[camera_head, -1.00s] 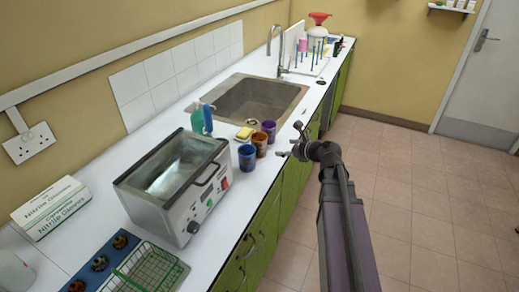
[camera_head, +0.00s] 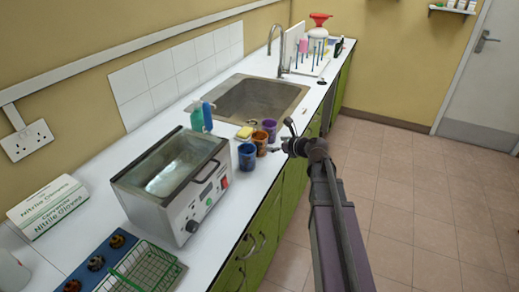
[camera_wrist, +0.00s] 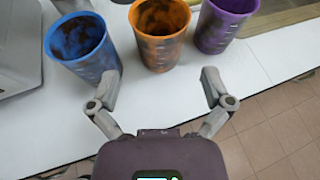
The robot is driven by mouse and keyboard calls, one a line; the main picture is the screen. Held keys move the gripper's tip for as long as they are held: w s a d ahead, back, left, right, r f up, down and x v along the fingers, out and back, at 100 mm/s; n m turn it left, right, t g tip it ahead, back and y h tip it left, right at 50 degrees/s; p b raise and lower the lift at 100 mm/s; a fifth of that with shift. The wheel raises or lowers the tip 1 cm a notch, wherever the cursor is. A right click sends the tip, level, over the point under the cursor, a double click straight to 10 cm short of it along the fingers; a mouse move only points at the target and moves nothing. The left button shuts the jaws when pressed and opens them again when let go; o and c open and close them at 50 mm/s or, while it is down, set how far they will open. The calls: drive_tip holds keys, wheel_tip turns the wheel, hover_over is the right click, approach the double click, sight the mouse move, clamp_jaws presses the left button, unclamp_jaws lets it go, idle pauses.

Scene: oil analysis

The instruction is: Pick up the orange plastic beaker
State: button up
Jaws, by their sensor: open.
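The orange beaker (camera_head: 260,142) stands upright on the white counter in the head view, between a blue beaker (camera_head: 247,157) and a purple beaker (camera_head: 269,129). In the wrist view the orange beaker (camera_wrist: 160,33) stands at top centre, dark-smudged and open at the top. My gripper (camera_head: 283,140) is just right of the beakers at the counter's edge. In the wrist view my gripper (camera_wrist: 160,80) is open and empty, its fingers spread below the orange beaker, apart from it. The left fingertip is close to the blue beaker (camera_wrist: 83,47); I cannot tell if they touch. The purple beaker (camera_wrist: 222,24) is further right.
A water bath (camera_head: 178,185) stands left of the beakers. A sink (camera_head: 253,101) and a yellow sponge (camera_head: 244,132) lie behind them. A wire basket (camera_head: 142,270) is at the front left. The floor right of the counter is clear.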

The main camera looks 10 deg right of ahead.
sight(266, 142)
drive_tip(key=shift+b+x, duration=0.35)
drive_tip(key=shift+x, duration=1.15)
drive_tip(key=shift+b+x, duration=1)
drive_tip(key=shift+x, duration=1.65)
drive_tip(key=shift+r, duration=0.1)
drive_tip(key=c, duration=0.7)
